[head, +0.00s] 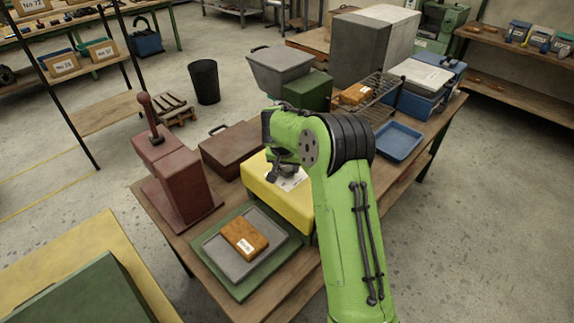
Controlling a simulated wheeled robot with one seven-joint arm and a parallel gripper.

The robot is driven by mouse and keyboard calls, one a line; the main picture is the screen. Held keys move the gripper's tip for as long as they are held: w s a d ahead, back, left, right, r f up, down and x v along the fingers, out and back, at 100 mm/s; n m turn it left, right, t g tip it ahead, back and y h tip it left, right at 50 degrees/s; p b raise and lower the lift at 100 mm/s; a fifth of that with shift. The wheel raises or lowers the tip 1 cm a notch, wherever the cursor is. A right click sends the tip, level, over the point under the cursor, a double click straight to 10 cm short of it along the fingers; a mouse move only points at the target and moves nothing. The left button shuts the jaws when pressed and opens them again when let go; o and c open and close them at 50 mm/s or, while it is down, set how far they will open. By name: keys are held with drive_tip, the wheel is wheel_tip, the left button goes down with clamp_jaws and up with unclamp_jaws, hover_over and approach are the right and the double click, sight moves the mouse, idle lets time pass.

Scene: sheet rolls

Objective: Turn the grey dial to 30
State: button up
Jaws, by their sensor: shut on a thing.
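A yellow box (293,203) stands on the workbench with a white marked plate (291,181) on its top face. My gripper (281,172) points down at this plate from above and is shut. The grey dial cannot be told apart from my dark fingers; it seems to be between them, at the plate. The dial's pointer and the numbers on the plate are too small or hidden to read. My green arm covers the right part of the yellow box.
A dark red lever stand (176,178) and a brown case (232,148) stand left of the yellow box. In front, a grey tray (215,247) holds an orange package (244,239). A blue tray (398,141), a wire rack and a grey cabinet (372,45) stand behind.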

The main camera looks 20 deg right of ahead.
drive_tip(key=m, duration=0.2)
drive_tip(key=m+g+h+p, duration=0.1)
drive_tip(key=m, duration=0.2)
drive_tip(key=shift+w+a+r+g, duration=0.1)
drive_tip(key=shift+w+a+g, duration=0.05)
drive_tip(key=shift+g, duration=0.15)
drive_tip(key=m+g+p, duration=0.1)
drive_tip(key=m, duration=0.1)
drive_tip(key=m+p, duration=0.2)
drive_tip(key=m, duration=0.1)
drive_tip(key=shift+w+g+h, duration=0.15)
drive_tip(key=shift+g+h, duration=0.25)
drive_tip(key=shift+m+p, duration=0.3)
drive_tip(key=o, duration=1)
drive_tip(key=shift+o, duration=0.2)
drive_tip(key=p+v, duration=0.3)
drive_tip(key=v, duration=1.2)
drive_tip(key=shift+a+r, duration=0.25)
drive_tip(key=shift+r, duration=0.05)
